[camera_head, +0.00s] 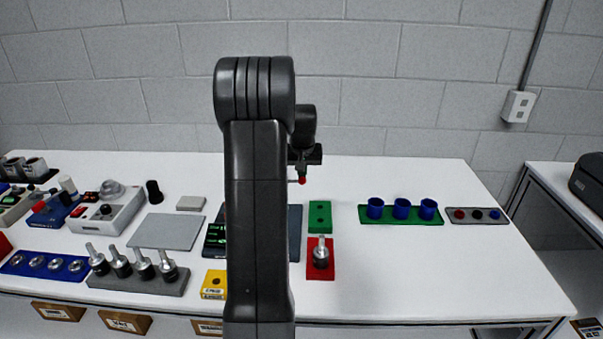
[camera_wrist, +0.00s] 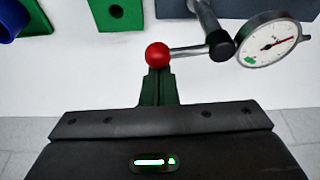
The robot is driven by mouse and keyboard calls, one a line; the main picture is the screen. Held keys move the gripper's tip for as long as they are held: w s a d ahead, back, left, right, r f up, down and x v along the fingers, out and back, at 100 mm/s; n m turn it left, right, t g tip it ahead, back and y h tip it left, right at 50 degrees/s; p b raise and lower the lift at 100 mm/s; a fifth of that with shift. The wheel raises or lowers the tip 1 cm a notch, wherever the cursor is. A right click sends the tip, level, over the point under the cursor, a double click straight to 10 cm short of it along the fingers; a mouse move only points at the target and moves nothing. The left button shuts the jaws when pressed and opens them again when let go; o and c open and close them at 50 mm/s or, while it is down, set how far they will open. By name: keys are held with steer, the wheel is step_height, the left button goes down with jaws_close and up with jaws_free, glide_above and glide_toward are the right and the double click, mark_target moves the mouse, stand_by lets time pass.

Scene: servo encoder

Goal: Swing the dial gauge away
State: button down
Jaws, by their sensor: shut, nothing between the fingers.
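The dial gauge (camera_wrist: 268,42) has a round white face and shows at the upper right of the wrist view. A thin metal lever runs left from its dark joint (camera_wrist: 221,45) to a red ball knob (camera_wrist: 157,55). My gripper (camera_wrist: 158,75) is shut, with its fingertips right at the ball; I cannot tell whether they touch it. Nothing is between the fingers. In the head view the red ball (camera_head: 302,180) shows just below my gripper (camera_head: 303,168). My arm hides the gauge face there.
A green block (camera_head: 320,216) and a red block (camera_head: 320,262) with a metal-topped plug stand right of my arm. A green rack of blue cups (camera_head: 401,219) is farther right. Several devices and a plug rack (camera_head: 137,285) fill the left. The front right table is clear.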

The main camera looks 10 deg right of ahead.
mark_target(303, 179)
steer(key=s+m+b, duration=0.1)
steer(key=m, duration=0.1)
steer(key=s+m+h+b, duration=0.1)
steer(key=m, duration=0.1)
steer(key=shift+s+a+f+g, duration=0.1)
steer(key=shift+s+g, duration=0.1)
steer(key=shift+g, duration=0.1)
steer(key=shift+s+a+m+b, duration=0.2)
steer(key=shift+s+m+b, duration=0.15)
steer(key=shift+s, duration=0.4)
